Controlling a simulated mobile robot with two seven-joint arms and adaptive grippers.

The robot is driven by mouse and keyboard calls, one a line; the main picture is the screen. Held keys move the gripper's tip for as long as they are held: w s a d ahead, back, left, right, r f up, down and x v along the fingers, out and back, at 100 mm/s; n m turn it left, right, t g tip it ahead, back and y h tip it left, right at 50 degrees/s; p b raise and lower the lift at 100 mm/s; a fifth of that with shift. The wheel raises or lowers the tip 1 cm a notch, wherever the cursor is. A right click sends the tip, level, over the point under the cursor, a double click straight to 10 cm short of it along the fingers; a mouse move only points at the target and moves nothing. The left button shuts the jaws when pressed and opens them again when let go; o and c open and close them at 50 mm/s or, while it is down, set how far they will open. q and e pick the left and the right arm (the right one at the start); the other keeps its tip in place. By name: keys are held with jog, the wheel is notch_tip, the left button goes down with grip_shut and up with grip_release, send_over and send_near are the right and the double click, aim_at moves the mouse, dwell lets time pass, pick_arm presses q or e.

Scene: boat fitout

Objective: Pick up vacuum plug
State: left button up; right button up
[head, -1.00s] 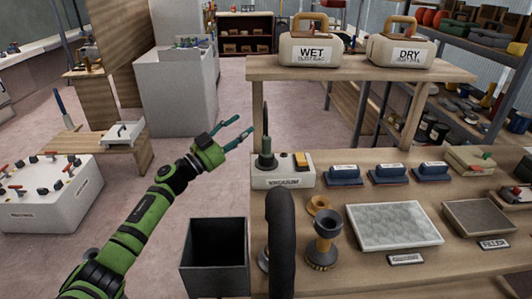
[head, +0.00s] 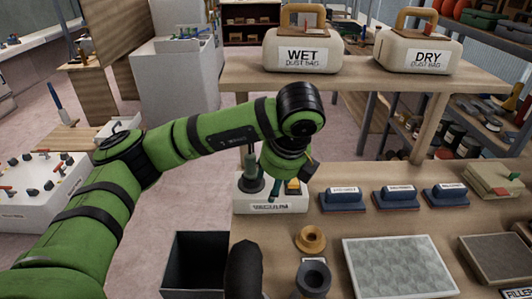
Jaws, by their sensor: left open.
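The vacuum plug (head: 251,180), dark grey-green with a rounded base, stands upright on the left part of a white box labelled VACUUM (head: 298,206), near the bench's left edge. My left arm reaches in from the left, and its left gripper (head: 276,190) points down over the box, just right of the plug. A teal finger shows in front of the box. The gripper is open, with nothing seen in it. I cannot tell whether a finger touches the plug. My right gripper is not in view.
Blue sanding blocks (head: 344,199) stand right of the box. A tan ring (head: 311,239), a dark funnel-like piece (head: 313,277) and a black hose (head: 245,272) are in front. A shelf above carries WET (head: 297,45) and DRY (head: 428,48) dust bags. A dark bin (head: 197,263) stands left.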

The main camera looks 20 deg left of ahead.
aim_at(250, 155)
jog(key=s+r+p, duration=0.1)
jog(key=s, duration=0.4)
pick_arm(q)
jog(key=w+a, duration=0.2)
jog(key=w+a+r+p, duration=0.1)
jog(key=a, duration=0.2)
jog(key=w+a, duration=0.2)
jog(key=shift+w+a+r+p, duration=0.25)
jog(key=shift+w+p, duration=0.05)
jog(key=shift+w+a+f+p, duration=0.95)
jog(key=shift+a+f+p, duration=0.1)
jog(key=shift+p, duration=0.05)
jog(key=shift+w+a+f, duration=0.1)
jog(key=shift+f, duration=0.45)
grip_shut()
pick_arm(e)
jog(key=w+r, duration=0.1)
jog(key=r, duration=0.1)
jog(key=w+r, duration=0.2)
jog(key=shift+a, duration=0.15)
